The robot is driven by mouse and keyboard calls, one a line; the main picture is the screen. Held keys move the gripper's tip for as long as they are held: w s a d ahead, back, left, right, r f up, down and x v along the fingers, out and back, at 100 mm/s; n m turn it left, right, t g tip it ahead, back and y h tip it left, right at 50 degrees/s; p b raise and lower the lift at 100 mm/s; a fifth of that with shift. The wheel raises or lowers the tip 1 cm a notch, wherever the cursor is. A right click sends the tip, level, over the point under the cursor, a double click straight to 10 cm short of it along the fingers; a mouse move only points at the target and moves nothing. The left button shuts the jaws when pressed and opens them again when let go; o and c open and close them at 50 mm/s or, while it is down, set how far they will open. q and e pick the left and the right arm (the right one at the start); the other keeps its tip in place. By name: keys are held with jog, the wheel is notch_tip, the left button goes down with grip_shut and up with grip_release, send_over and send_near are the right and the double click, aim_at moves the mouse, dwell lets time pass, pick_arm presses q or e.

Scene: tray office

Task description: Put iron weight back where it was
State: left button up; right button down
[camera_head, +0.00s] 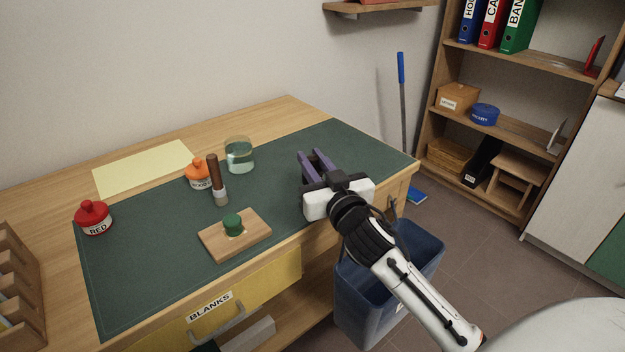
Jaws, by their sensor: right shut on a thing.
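My right gripper (316,164) reaches in from the lower right. Its purple fingers are over the right part of the green desk mat (290,151). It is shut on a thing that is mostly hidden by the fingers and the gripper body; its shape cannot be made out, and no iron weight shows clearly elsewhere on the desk. Whether the held thing touches the mat cannot be told. My left gripper is not in view.
A blue bin (358,313) stands below the desk's edge.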

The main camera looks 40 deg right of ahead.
jog(key=shift+f+b, duration=0.45)
jog(key=shift+f, duration=1.25)
jog(key=shift+f, duration=0.1)
jog(key=c, duration=1.6)
grip_release()
jog(key=shift+f, duration=0.15)
jog(key=shift+r, duration=0.2)
jog(key=shift+s+a+f, duration=0.1)
jog(key=shift+s, duration=0.25)
jog(key=v, duration=1.1)
jog(key=s+a+f+n+g+y, duration=0.1)
jog(key=s+a+f+g+y, duration=0.1)
jog(key=s+a+f, duration=0.3)
jog(key=s+a+f+n+g+y, duration=0.2)
jog(key=s+a+f, duration=0.3)
jog(key=f, duration=0.8)
jog(key=s+a+f+n+g+y, duration=0.2)
jog(key=s+a+f, duration=0.4)
jog(key=f, duration=0.3)
jog(key=shift+a+f+g+y, duration=0.1)
jog(key=shift+a+g+y, duration=0.65)
jog(key=shift+g, duration=0.55)
